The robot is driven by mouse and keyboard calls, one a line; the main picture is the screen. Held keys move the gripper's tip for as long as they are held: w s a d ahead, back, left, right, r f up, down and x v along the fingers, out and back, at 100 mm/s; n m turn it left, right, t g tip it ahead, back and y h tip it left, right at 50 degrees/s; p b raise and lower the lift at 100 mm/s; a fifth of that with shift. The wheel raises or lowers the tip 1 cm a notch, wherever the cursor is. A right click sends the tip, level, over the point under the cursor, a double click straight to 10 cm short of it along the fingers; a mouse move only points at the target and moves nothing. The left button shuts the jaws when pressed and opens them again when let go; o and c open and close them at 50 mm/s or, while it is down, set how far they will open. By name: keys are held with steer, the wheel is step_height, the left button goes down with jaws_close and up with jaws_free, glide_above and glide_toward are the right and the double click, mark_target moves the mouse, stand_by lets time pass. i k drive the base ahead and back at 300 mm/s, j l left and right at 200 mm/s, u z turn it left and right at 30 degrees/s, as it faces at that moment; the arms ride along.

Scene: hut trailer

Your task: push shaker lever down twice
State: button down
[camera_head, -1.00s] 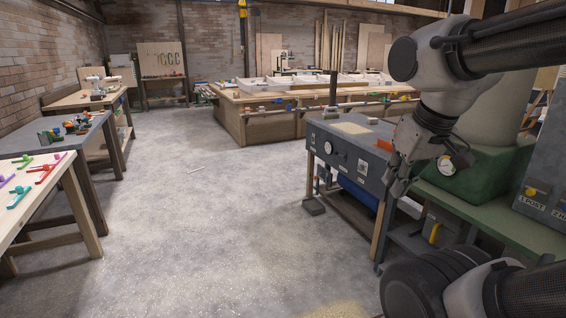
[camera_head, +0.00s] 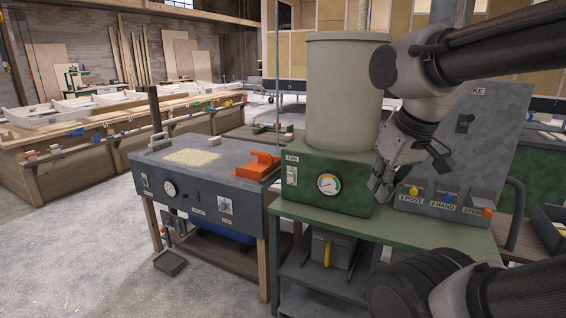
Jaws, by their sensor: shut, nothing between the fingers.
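No lever marked as a shaker lever can be made out. The green machine (camera_head: 310,182) on the right bench carries a FAN switch (camera_head: 291,175), a round gauge (camera_head: 328,184) and a tall beige drum (camera_head: 345,95). My gripper (camera_head: 380,190) is shut and empty, pointing down at the right end of the green machine in the picture. It covers part of that end and of the drum's right side, so a lever there could be hidden. I cannot tell whether it touches the machine.
A grey panel (camera_head: 470,150) with coloured knobs stands to the right. A grey bin with a yellow handle (camera_head: 328,252) sits on the lower shelf. A grey bench box (camera_head: 190,185) with an orange tool (camera_head: 259,166) stands left. Clear floor (camera_head: 75,250) lies at lower left.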

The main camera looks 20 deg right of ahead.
mark_target(470, 118)
steer(key=i+l+z, duration=0.1)
steer(key=i+z, duration=0.15)
steer(key=z, duration=0.2)
steer(key=i+z, duration=0.2)
steer(key=z, duration=0.25)
steer(key=i+j+z, duration=0.1)
steer(key=i+z, duration=0.15)
steer(key=z, duration=0.15)
steer(key=i+j+z, duration=0.15)
steer(key=z, duration=0.3)
steer(key=i+j+z, duration=0.15)
steer(key=i+l, duration=0.05)
steer(key=i, duration=0.05)
